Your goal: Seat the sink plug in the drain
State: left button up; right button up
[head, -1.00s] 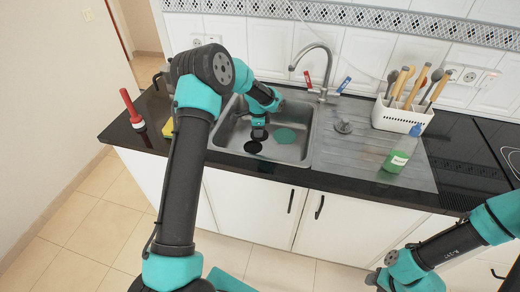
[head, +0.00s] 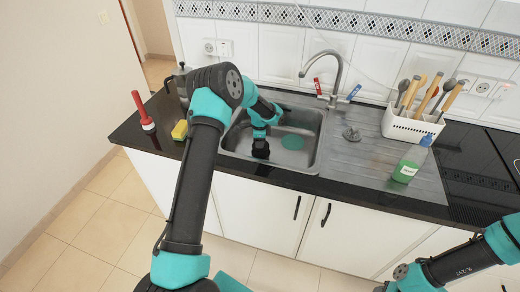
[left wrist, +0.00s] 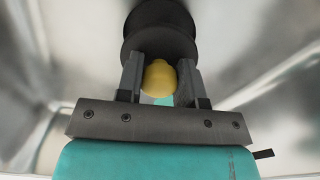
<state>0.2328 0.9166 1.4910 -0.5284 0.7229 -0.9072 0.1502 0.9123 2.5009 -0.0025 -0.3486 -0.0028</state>
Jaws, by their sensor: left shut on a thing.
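The sink plug (left wrist: 160,35) is black and rounded with tiers in the left wrist view, with a yellow knob (left wrist: 159,76). My left gripper (left wrist: 159,84) is shut on this knob. In the head view my left gripper (head: 261,143) reaches down into the steel sink (head: 312,150), left of its middle. A dark shape shows at its tip, close to the sink floor. The drain opening is hidden by the gripper and plug, and I cannot tell whether the plug touches it. My right arm (head: 450,262) is at the bottom right; its fingertips are out of the picture.
A teal round thing (head: 292,142) lies in the sink. The tap (head: 338,72) stands behind. A metal piece (head: 352,134) and a green bottle (head: 408,168) stand on the drainboard, near a white utensil rack (head: 410,127). A yellow sponge (head: 180,130) and red-handled brush (head: 143,112) are at left.

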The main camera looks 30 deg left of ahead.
pick_arm(q)
jog(key=shift+f, duration=0.35)
jog(key=shift+f, duration=0.1)
jog(key=shift+f, duration=1.8)
jog(key=shift+f, duration=0.15)
jog(key=o, duration=0.9)
notch_tip(320, 180, up, 12)
jog(key=shift+r, duration=0.2)
